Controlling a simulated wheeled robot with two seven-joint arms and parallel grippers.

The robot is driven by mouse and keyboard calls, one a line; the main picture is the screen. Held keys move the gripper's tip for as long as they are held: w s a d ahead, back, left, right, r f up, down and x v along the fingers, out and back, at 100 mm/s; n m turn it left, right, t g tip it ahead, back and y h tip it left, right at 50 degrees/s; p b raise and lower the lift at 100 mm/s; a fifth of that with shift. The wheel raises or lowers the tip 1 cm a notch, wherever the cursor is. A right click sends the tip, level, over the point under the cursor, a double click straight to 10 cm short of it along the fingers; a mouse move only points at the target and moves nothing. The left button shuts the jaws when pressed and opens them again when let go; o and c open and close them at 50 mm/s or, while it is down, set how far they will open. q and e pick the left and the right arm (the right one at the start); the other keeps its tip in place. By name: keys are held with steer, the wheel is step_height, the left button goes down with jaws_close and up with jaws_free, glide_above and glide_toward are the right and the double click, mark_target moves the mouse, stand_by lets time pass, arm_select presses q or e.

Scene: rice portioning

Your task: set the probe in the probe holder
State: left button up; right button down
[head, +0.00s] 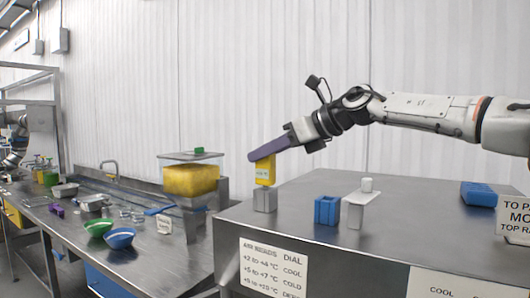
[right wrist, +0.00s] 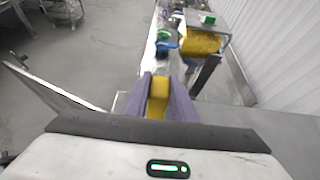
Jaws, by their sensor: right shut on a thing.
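My right gripper (head: 270,150) has long purple fingers and is shut on a yellow, box-shaped probe (head: 265,172) with a pale label. The probe is upright, directly above a small grey block (head: 265,200) on the steel counter. I cannot tell whether its lower end is in the block, resting on it or just above it. In the right wrist view the probe (right wrist: 158,92) shows between the two purple fingers (right wrist: 160,98). A blue, slotted block (head: 327,210) stands to the right. I cannot tell for certain which block is the probe holder. My left gripper is not in view.
A white T-shaped stand (head: 360,205) is right of the blue block, and a blue item (head: 479,194) lies farther right. A clear bin of yellow grain (head: 191,179) stands left, beyond the counter (head: 420,225). Bowls (head: 119,238) sit on the lower table.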

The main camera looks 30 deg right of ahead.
steer(key=shift+f, duration=0.5)
stand_by(1.2)
steer(key=c, duration=0.9)
jaws_free()
steer(key=shift+r+p, duration=0.3)
steer(key=shift+r, duration=3.7)
